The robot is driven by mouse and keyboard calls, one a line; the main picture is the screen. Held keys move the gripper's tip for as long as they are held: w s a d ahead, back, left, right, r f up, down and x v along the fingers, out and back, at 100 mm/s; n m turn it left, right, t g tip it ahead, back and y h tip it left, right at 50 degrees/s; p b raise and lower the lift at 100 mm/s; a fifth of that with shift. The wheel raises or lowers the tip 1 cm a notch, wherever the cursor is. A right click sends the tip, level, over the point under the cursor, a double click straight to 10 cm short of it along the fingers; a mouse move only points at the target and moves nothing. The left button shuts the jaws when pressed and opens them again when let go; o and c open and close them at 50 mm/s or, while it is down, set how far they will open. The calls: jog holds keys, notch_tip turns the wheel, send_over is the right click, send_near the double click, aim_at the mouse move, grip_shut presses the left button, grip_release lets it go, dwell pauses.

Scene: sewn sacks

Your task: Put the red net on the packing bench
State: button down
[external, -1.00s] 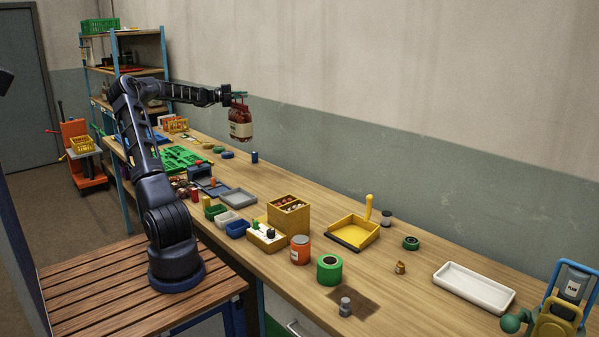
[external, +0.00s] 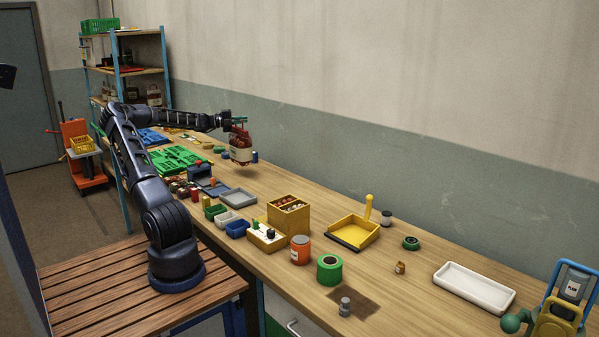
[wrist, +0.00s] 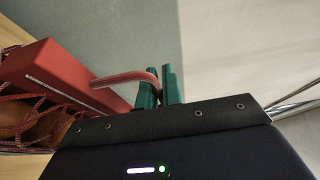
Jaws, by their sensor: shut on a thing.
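The red net (external: 241,140) hangs from my gripper (external: 239,121) in the external view. It is a red mesh sack with a pale label band, held just above the packing bench (external: 330,204), over its back half. In the wrist view my gripper (wrist: 160,86) has its green fingers shut on a red handle loop. The net's red top bar and mesh (wrist: 60,75) show at the left there. I cannot tell whether the net's bottom touches the wood; it looks slightly above it.
Blue and dark small cylinders (external: 254,157) stand close behind the net. Grey trays (external: 238,198), green trays (external: 178,159) and small bins lie to the left and in front. A yellow box (external: 288,216) stands nearer. Bare wood lies right of the net, along the wall.

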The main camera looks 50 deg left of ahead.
aim_at(237, 132)
jog(key=shift+f, duration=3.35)
jog(key=c, duration=1.6)
grip_release()
jog(key=shift+f, duration=0.1)
jog(key=shift+o, duration=0.2)
jog(key=shift+s, duration=0.2)
jog(key=v, duration=1.1)
jog(key=shift+s+a, duration=0.2)
jog(key=shift+a, duration=0.05)
jog(key=shift+r, duration=0.25)
